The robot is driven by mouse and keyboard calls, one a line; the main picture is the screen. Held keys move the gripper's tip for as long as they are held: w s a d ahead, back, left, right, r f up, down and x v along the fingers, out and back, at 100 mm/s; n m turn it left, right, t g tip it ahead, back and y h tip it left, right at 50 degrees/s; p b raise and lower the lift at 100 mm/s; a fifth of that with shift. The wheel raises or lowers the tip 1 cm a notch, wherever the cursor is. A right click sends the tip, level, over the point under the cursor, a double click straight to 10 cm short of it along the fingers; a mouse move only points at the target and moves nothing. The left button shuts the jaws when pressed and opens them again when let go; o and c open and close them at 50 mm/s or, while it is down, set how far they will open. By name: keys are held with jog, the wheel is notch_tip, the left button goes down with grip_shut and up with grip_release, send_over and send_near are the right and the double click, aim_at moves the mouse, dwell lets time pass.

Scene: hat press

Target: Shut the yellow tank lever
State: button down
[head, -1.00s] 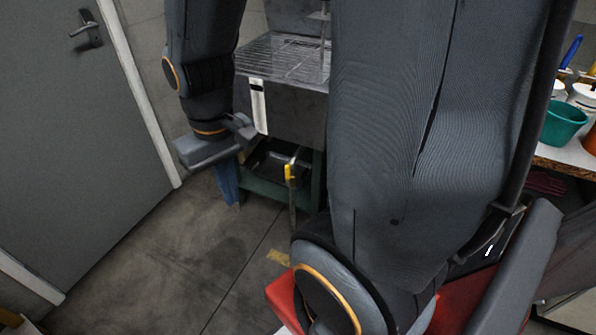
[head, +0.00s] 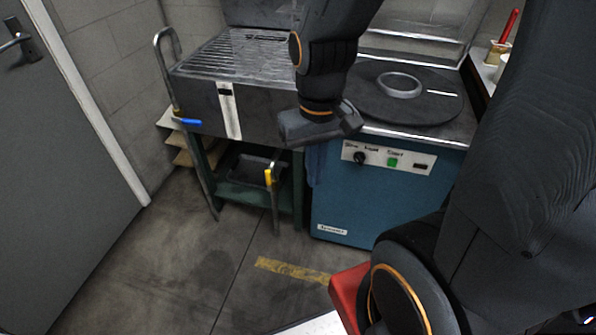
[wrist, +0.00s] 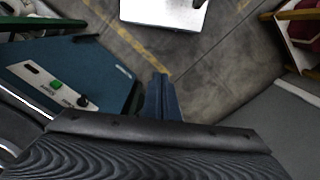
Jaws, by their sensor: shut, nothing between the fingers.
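The yellow tank lever (head: 269,177) sits on a thin pipe below the front right of the grey metal tank (head: 200,101). It stands roughly upright, in line with the pipe. My gripper (head: 319,126) is in front of the tank's right end, above and to the right of the lever, apart from it. It is shut and empty. In the wrist view, the dark gripper body (wrist: 160,135) crosses the lower part of the picture; I cannot make out the lever there.
A blue lever (head: 187,121) lies level on the pipe at the tank's left. The blue press cabinet (head: 365,205) stands right of the tank. A grey door (head: 60,170) is at left. The floor (head: 200,265) before the tank is clear.

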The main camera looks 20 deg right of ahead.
dwell(0.3)
jog(key=w+d+f+m+t+b, duration=0.2)
jog(key=w+f+b, duration=0.2)
jog(key=w+f, duration=0.5)
jog(key=w+d+f+m+t+y+b, duration=0.1)
jog(key=w+f+b, duration=0.3)
jog(key=w+f, duration=0.5)
jog(key=w+d+f+m+t+y+b, duration=0.1)
jog(key=w+d+f+m+t+b, duration=0.2)
jog(key=w+f, duration=0.7)
jog(key=shift+f+t+b, duration=0.45)
jog(key=shift+f+t, duration=0.05)
jog(key=shift+t, duration=0.1)
jog(key=shift+w, duration=0.15)
jog(key=b, duration=0.2)
send_over(269, 182)
jog(key=s+d, duration=0.2)
jog(key=d, duration=0.1)
jog(key=shift+f, duration=4)
jog(key=shift+a, duration=0.15)
jog(key=shift+w, duration=0.1)
